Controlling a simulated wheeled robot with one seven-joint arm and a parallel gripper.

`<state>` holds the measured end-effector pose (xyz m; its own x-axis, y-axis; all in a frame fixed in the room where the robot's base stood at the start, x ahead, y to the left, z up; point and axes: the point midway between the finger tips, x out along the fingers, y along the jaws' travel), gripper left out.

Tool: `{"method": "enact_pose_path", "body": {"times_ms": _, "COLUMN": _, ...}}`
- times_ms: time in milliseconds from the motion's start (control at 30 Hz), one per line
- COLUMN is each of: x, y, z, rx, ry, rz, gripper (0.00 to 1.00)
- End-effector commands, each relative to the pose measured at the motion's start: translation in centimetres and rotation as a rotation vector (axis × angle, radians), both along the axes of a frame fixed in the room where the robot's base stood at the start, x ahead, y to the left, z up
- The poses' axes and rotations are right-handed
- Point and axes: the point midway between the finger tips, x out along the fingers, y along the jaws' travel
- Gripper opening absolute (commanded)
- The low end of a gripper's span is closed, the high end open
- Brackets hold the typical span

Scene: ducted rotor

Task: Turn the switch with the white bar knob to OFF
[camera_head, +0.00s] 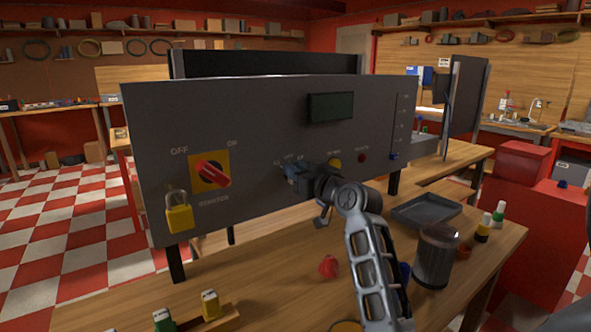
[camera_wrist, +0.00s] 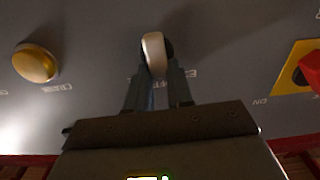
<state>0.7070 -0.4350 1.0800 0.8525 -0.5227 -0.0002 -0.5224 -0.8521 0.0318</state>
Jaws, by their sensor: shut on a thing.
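The white bar knob (camera_wrist: 154,52) shows in the wrist view, standing nearly upright in that picture with a slight tilt. The fingers of my gripper (camera_wrist: 157,72) are on either side of it and shut on it. In the head view my gripper (camera_head: 290,174) is against the grey panel (camera_head: 265,120), right of the red-and-yellow rotary switch, and hides the knob. Small white lettering around the knob is partly covered and too blurred to read surely, so its pointed position cannot be told.
A red rotary switch on a yellow plate (camera_head: 222,156) and a yellow padlock (camera_head: 179,215) are at the panel's left. A yellow button (camera_head: 335,164) and a dark red button (camera_head: 362,158) are right of my gripper. A dark canister (camera_head: 436,255) and grey tray (camera_head: 427,211) stand on the bench.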

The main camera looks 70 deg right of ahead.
Motion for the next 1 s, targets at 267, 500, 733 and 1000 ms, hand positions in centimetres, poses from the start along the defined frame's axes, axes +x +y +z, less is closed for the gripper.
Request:
{"method": "enact_pose_path", "body": {"times_ms": 267, "x": -0.01, "y": -0.03, "z": -0.05, "rx": 0.03, "ry": -0.017, "rz": 0.001, "gripper": 0.0}}
{"method": "enact_pose_path", "body": {"times_ms": 500, "x": -0.01, "y": -0.03, "z": -0.06, "rx": 0.029, "ry": -0.016, "rz": 0.001, "gripper": 0.0}}
{"method": "enact_pose_path", "body": {"times_ms": 733, "x": -0.01, "y": -0.04, "z": -0.04, "rx": 0.029, "ry": -0.016, "rz": 0.0, "gripper": 0.37}}
{"method": "enact_pose_path", "body": {"times_ms": 1000, "x": -0.03, "y": -0.05, "z": -0.01, "rx": 0.027, "ry": -0.017, "rz": 0.0, "gripper": 0.47}}
